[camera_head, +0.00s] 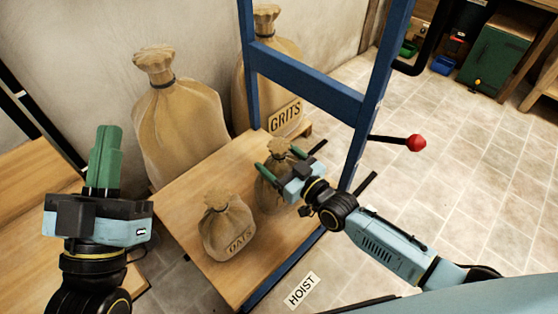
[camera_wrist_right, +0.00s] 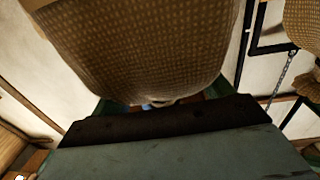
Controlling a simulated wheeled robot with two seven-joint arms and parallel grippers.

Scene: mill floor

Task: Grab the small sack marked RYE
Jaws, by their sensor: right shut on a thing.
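A small tan sack (camera_head: 268,192) with a tied neck is on the wooden platform, partly hidden by my right gripper; I cannot read a label on it. My right gripper (camera_head: 281,161) has its green fingers on either side of this sack, just below the neck, and is shut on it. In the right wrist view, woven sack cloth (camera_wrist_right: 140,45) fills the top middle, close to the gripper. A second small sack (camera_head: 228,222), marked OATS, stands in front of it to the left. My left gripper (camera_head: 105,150) is raised at the left, away from the sacks; its finger gap cannot be made out.
A lever with a red knob (camera_head: 416,143) sticks out to the right. Large sacks stand behind, one unmarked (camera_head: 180,120) and one marked GRITS (camera_head: 272,85). Tiled floor at right is open.

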